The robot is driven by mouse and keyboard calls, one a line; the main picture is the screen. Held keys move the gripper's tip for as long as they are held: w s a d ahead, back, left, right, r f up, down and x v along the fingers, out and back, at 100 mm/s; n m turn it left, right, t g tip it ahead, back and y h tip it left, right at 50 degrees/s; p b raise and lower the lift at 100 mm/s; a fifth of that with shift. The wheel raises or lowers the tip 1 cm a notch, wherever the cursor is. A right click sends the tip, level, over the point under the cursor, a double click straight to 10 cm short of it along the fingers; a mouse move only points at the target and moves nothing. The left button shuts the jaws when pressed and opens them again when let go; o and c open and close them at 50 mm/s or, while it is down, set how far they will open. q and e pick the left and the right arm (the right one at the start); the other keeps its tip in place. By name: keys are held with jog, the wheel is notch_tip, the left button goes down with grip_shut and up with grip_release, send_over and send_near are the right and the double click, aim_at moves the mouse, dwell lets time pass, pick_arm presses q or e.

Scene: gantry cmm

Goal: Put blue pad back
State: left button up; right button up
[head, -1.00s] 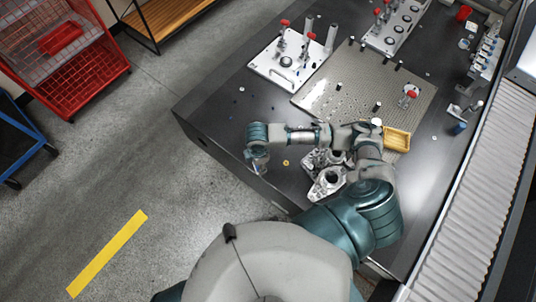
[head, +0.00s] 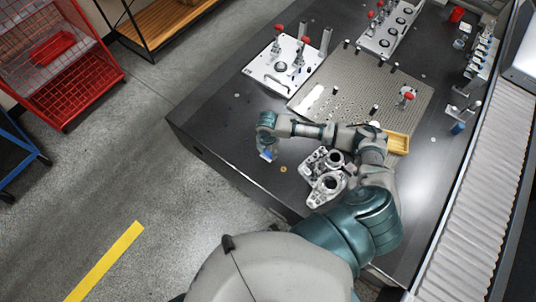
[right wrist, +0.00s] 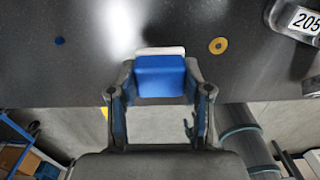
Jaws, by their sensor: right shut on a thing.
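My right gripper (head: 266,147) is at the near left part of the dark table in the head view. It is shut on a blue pad (head: 268,155), which shows as a small blue patch beneath the gripper. In the right wrist view, the blue pad (right wrist: 161,80) sits between the two fingers of the right gripper (right wrist: 160,88), with a pale strip along its far edge. The pad appears over the table's front edge; I cannot tell its exact height. My left gripper is not in view.
A yellow washer (head: 283,169) lies right of the gripper, near metal castings (head: 325,180). A small blue disc (right wrist: 59,41) lies on the table. A perforated plate (head: 420,95), a yellow tray (head: 398,143) and a white clamp plate (head: 262,70) stand further back.

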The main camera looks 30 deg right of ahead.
aim_at(268, 155)
jog(key=shift+w+d+f, duration=0.15)
notch_tip(268, 155, down, 3)
jog(key=shift+f, duration=0.1)
jog(key=o, duration=1.1)
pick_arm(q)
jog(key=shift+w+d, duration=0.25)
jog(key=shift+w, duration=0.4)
pick_arm(e)
notch_tip(268, 155, up, 12)
jog(key=shift+p, duration=0.45)
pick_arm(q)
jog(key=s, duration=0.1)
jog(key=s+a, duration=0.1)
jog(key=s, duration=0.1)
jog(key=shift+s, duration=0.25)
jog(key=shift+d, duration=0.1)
